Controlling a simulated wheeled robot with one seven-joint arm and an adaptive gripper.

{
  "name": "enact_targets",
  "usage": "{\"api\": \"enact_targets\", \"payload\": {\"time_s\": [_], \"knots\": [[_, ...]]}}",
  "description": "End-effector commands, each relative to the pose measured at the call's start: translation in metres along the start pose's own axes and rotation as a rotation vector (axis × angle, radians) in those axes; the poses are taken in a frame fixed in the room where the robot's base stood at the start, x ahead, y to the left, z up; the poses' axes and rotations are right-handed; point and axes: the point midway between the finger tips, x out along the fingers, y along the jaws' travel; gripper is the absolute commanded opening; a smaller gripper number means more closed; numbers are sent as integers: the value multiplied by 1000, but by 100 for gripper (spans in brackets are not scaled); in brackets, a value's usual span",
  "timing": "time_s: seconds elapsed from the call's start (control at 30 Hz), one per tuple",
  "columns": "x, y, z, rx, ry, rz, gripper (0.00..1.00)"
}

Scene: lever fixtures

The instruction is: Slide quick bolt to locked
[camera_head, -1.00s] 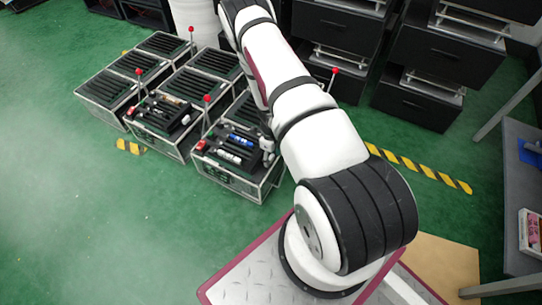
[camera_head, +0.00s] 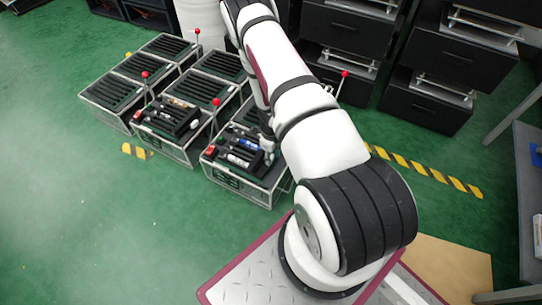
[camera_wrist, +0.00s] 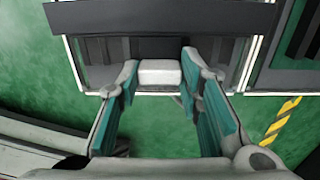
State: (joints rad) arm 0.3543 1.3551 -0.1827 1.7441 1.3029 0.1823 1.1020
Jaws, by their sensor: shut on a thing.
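In the wrist view, my gripper (camera_wrist: 160,72) has its two teal-padded fingers on either side of a small white block, likely the quick bolt's handle (camera_wrist: 160,72), and is shut on it. The block sits at the edge of a dark-fronted, pale-framed box (camera_wrist: 92,52). The rest of the bolt and its locked position cannot be made out. In the head view, my arm reaches out to the near right fixture box (camera_head: 238,184) and hides most of the gripper and the bolt.
More fixture boxes (camera_head: 165,150) with red-knobbed levers stand side by side to the left and behind. Black drawer cabinets (camera_head: 425,105) stand at the back right. A grey table (camera_head: 530,200) is at the right edge. Green floor (camera_head: 60,220) is clear at the left.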

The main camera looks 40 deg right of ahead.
Motion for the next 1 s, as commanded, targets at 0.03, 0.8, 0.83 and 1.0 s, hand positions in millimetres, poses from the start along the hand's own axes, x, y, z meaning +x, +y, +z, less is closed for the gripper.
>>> {"api": "enact_targets", "payload": {"time_s": [0.03, 0.8, 0.83, 1.0], "knots": [[0, 0, 4, -1, -6, 0, 0], [-44, -1, 4, -4, -7, -3, 53], [-50, -1, 5, -5, -7, -3, 53], [-84, -1, 4, -5, -7, -3, 53]]}}
